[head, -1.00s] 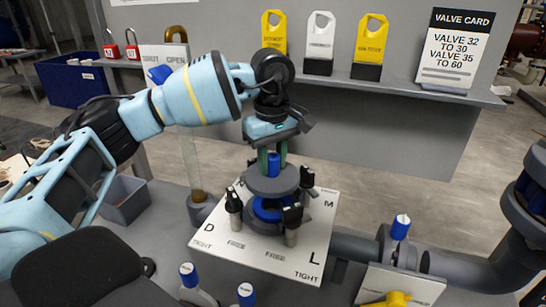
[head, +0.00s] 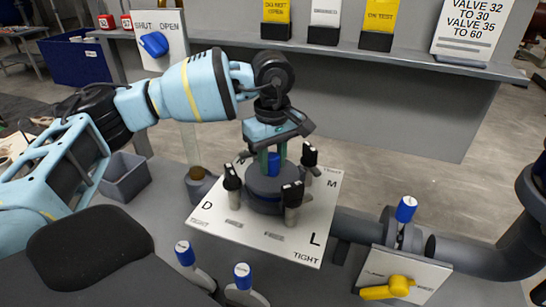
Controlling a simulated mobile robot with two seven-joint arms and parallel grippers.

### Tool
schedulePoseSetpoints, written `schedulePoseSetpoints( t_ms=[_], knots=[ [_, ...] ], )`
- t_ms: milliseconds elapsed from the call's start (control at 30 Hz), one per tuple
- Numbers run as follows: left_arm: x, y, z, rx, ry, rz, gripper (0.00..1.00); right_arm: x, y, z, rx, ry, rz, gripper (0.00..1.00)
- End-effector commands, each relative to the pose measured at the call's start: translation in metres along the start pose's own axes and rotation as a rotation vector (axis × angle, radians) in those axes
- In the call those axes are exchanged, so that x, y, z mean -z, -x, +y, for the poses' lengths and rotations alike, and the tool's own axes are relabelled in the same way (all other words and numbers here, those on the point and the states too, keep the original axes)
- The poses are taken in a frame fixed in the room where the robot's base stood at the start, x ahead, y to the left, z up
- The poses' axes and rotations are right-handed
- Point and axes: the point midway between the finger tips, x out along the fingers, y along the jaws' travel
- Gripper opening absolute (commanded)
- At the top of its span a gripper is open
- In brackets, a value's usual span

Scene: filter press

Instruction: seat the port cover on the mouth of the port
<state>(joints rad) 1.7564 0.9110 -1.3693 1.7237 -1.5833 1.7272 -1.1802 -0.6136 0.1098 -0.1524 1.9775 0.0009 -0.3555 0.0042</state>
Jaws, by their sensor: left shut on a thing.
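The port cover (head: 265,184) is a dark grey disc with a blue knob (head: 273,164) on top. My left gripper (head: 271,160) points straight down and is shut on the blue knob, its greenish fingers on either side. The cover is level and low over the port in the middle of the white plate, among several black-topped clamps. The port's mouth and its blue ring are hidden beneath the cover, so I cannot tell whether the cover touches all round. My right gripper is not in view.
Black-topped clamps stand close around the cover, at its left (head: 232,188), front (head: 292,205) and right (head: 309,160). The white plate (head: 225,222) bears letters. Blue-topped valves stand in front and at right (head: 406,210), near a yellow handle (head: 388,289). A shelf (head: 400,56) runs behind.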

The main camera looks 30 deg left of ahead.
Motion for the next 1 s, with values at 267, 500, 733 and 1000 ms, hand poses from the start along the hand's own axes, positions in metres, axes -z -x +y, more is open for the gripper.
schedulePoseSetpoints(
  t_ms=[267,500,733,1000],
  knots=[
    [0.0,0.0,0.0,-0.002,0.0,0.0,0.0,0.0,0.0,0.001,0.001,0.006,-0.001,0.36],
    [0.0,-0.004,0.0,-0.001,0.0,0.0,0.0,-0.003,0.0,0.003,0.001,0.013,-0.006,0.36],
    [0.0,-0.008,0.0,-0.001,0.0,0.0,0.0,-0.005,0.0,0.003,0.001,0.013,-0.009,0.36],
    [0.0,-0.011,0.0,-0.002,0.0,0.001,0.36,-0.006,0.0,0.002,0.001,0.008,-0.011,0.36]
  ],
)
